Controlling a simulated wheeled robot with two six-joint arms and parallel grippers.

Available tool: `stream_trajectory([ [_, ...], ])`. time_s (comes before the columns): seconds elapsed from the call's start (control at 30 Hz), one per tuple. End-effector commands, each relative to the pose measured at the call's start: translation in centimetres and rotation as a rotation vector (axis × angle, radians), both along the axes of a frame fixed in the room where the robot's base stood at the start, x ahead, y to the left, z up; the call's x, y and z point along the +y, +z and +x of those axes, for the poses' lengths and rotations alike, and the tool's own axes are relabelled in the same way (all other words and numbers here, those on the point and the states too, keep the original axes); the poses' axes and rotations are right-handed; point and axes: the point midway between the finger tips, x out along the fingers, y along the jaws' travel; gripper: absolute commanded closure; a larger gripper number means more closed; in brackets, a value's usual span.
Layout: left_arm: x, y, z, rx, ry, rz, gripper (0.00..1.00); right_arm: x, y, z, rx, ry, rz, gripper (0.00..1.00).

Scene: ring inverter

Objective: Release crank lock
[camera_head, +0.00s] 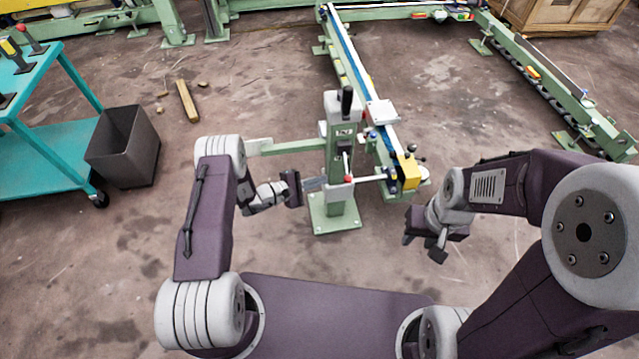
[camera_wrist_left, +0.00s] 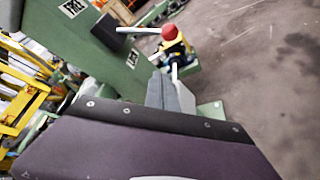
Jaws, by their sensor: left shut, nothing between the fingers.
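A green machine post (camera_head: 340,150) stands on a base plate in the middle of the head view. A black handle (camera_head: 346,100) sits at its top. A small red knob (camera_head: 348,179) is on the post's near side. My left gripper (camera_head: 318,184) is shut and empty, just left of the red knob. Its fingertips (camera_wrist_left: 172,82) point toward the knob; contact cannot be told. My right gripper (camera_head: 422,250) is open and empty, right of the post.
A green rail frame (camera_head: 362,85) runs back from the post, with a yellow block (camera_head: 409,173) at its near end. A dark bin (camera_head: 124,146) and a teal cart (camera_head: 45,150) stand left. A wooden block (camera_head: 187,101) lies on the floor.

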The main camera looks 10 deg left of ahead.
Motion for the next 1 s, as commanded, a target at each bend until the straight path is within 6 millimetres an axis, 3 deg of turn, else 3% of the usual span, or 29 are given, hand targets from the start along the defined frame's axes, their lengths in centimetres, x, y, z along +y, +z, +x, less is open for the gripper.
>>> stream_trajectory([
  [0.03,-1.0,-0.9,0.6,-0.001,-0.006,0.001,1.00,0.0,-1.1,0.0,0.000,0.000,0.000,0.64],
  [0.3,-5.2,-2.1,3.8,-0.001,-0.003,-0.001,1.00,0.0,-3.4,0.0,0.001,0.000,0.000,0.64],
  [0.53,-6.0,0.4,1.5,0.001,-0.001,-0.001,1.00,0.0,-3.2,0.0,0.000,0.000,0.000,0.64],
  [1.0,-6.2,0.8,1.0,0.003,0.000,-0.001,1.00,0.0,-3.2,0.0,0.000,0.000,0.000,0.64],
])
